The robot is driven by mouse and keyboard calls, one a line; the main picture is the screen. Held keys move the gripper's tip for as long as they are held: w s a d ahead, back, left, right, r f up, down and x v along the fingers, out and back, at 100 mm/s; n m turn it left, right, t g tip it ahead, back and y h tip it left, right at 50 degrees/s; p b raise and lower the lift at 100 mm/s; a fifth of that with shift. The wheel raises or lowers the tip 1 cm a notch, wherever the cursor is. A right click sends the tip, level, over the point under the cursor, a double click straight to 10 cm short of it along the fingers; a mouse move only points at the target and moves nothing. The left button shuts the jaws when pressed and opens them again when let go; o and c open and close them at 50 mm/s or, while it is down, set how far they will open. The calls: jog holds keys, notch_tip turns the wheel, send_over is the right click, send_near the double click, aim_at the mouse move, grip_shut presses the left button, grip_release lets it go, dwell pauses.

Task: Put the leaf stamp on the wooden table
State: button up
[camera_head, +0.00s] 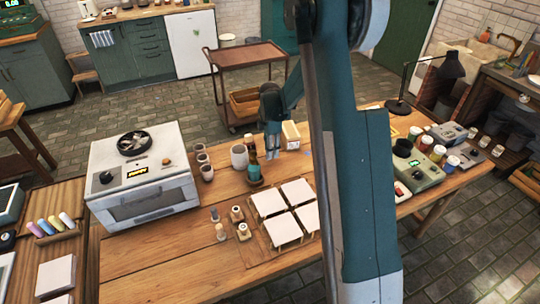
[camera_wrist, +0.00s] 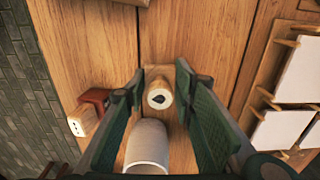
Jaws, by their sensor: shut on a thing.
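The leaf stamp (camera_wrist: 158,95) is a pale wooden stamp with a dark leaf mark on its round top and a squarish base. In the wrist view it sits between the two fingers of my gripper (camera_wrist: 159,88), which is shut on it. In the head view my gripper (camera_head: 272,148) points down over the far part of the wooden table (camera_head: 150,262). The stamp cannot be made out there. I cannot tell whether its base touches the table.
A pale cylindrical vessel (camera_wrist: 147,145) is close below the stamp in the wrist view. White tiles (camera_head: 269,202) lie on a wooden board, with several small stamps (camera_head: 244,231) beside them. An oven (camera_head: 143,180) stands left. The table's front left is bare.

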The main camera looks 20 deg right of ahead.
jog(key=shift+f, duration=1.3)
jog(key=shift+f, duration=0.1)
jog(key=o, duration=0.8)
jog(key=shift+b, duration=0.3)
jog(key=shift+o, duration=0.2)
notch_tip(320, 180, up, 12)
jog(key=shift+r+p, duration=0.15)
jog(key=shift+p, duration=0.9)
